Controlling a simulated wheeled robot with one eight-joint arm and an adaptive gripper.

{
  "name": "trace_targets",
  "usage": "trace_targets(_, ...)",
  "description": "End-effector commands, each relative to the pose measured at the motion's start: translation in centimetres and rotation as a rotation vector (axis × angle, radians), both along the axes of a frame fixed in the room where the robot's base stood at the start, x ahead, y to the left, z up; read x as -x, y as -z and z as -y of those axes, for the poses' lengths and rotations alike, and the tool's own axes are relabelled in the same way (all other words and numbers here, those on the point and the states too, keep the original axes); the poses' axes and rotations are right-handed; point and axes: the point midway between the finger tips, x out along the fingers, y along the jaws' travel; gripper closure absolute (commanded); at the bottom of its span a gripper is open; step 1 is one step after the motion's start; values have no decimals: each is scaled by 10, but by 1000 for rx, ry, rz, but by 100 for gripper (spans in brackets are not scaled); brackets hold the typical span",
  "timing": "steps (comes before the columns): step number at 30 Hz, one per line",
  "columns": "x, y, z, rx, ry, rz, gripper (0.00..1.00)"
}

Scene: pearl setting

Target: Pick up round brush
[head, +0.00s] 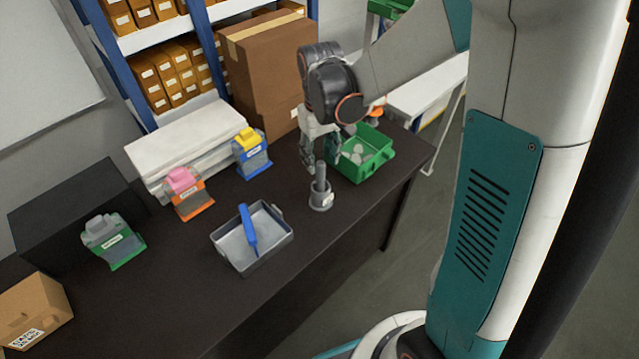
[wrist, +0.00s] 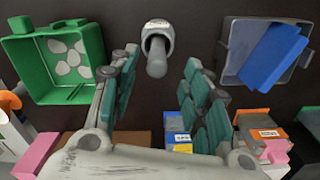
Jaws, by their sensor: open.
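A grey round-ended handle, which looks like the round brush (head: 320,180), stands upright in a small grey cup-like holder (head: 321,201) on the dark table. Its lower end is hidden in the holder. The brush also shows at the top middle of the wrist view (wrist: 156,58), lying between the lines of my two fingers. My gripper (head: 321,163) is open and empty, pointing down just above the handle's top. In the wrist view my gripper (wrist: 160,62) has its fingers apart on either side of the brush; I see no contact.
A green bin (head: 378,172) with pale round pieces stands close right of the holder. A grey tray (head: 275,262) with a blue handled tool (head: 247,229) is to the left. Colored dispensers, a white stack and brown boxes (head: 262,80) stand behind. Bare table lies in front.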

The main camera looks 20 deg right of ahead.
Motion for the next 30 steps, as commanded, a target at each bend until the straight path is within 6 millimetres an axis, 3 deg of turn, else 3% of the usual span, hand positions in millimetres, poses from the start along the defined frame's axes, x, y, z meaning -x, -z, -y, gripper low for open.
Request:
trace_targets(3, 0, 22, 0, 0, 0, 0, 56)
trace_targets(13, -1, 42, 1, 0, 1, 1, 56)
trace_targets(22, -4, 83, 3, 0, 0, 1, 56)
trace_targets(30, -4, 86, 3, 0, 0, 1, 56)
